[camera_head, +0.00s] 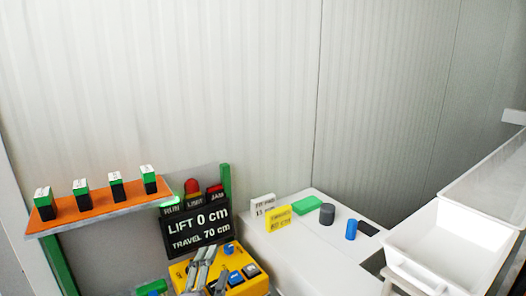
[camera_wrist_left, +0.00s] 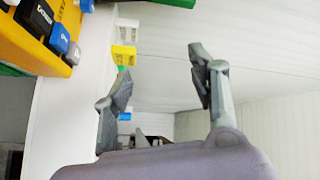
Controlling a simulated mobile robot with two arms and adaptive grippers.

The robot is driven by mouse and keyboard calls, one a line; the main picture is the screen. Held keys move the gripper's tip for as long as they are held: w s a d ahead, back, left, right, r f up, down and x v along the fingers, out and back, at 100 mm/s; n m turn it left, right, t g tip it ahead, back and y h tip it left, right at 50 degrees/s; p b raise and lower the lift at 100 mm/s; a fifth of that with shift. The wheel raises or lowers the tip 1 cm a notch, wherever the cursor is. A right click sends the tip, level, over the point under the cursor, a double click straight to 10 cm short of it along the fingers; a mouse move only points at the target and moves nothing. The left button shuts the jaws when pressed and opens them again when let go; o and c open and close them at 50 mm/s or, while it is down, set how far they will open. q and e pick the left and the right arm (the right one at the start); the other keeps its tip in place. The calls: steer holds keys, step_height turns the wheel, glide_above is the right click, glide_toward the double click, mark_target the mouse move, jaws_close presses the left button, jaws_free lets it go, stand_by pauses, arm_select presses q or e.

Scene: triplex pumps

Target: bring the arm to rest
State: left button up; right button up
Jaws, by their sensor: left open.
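My left gripper (camera_head: 212,260) shows at the bottom of the head view, in front of a yellow control box (camera_head: 255,287) with blue, white and dark buttons. In the left wrist view my left gripper (camera_wrist_left: 160,64) has its two grey fingers spread wide with nothing between them. The control box (camera_wrist_left: 70,18) is at the upper left there, apart from the fingers. The rest of my left arm is mostly out of the head view. My right gripper is not in view.
A dark display (camera_head: 197,232) reads "LIFT 0 cm, TRAVEL 70 cm". An orange shelf (camera_head: 98,203) carries several green-and-black blocks. A white table (camera_head: 300,250) holds a green block (camera_head: 307,205), grey cylinder (camera_head: 327,214) and blue cylinder (camera_head: 351,229). White bins (camera_head: 430,272) stand at right.

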arm_select(q)
steer(key=s+a+f+n+g+y, duration=0.2)
steer(key=s+a+f+n+g, duration=0.25)
steer(key=f, duration=0.35)
steer(key=s+a+f+n+g+y, duration=0.1)
steer(key=s+a+f+n+g, duration=0.3)
steer(key=f, duration=0.4)
steer(key=s+a+f+n+g, duration=0.1)
steer(key=s+f+n+g, duration=0.25)
steer(key=s, duration=0.65)
steer(key=s+a+f+n+g, duration=0.1)
steer(key=s+f+n+g, duration=0.3)
steer(key=s, duration=0.7)
step_height(320, 180, down, 26)
steer(key=r+m, duration=0.1)
steer(key=m, duration=0.2)
steer(key=s+a+f+g, duration=0.1)
steer(key=s+a+f, duration=0.1)
steer(key=s+f, duration=1.5)
steer(key=shift+a+f+g, duration=0.35)
steer(key=shift+f+g, duration=0.05)
steer(key=shift+f, duration=0.4)
